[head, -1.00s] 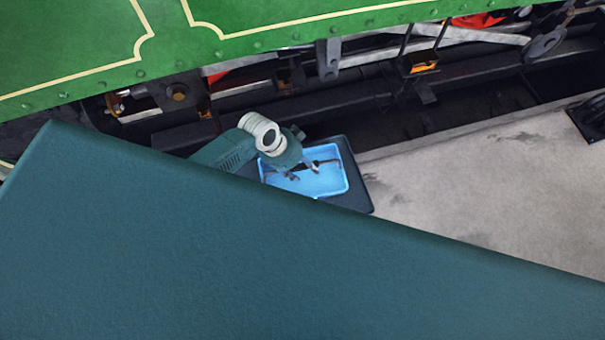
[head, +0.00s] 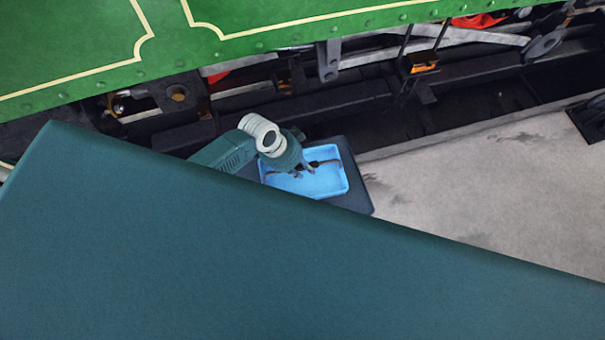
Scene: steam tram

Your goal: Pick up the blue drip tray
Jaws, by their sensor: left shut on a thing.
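The blue drip tray (head: 333,184) is a light blue shallow rectangular tray near the middle of the head view. A thin brownish bar (head: 325,162), perhaps its handle, crosses it. My left gripper (head: 305,171) reaches over the tray from the left, with its fingers pointing down, closed on the bar or a part of the tray there. The exact contact is too small to see. The tray looks level and rests on or just above a dark flat surface (head: 361,203). The tray's lower left edge is partly hidden. My right gripper is not in view.
A green locomotive side with cream lining (head: 300,18) runs along the top. Below it are dark rods and running gear (head: 340,105). Pale concrete ground (head: 480,185) lies clear to the right, with a dark object (head: 590,118) at the far right edge.

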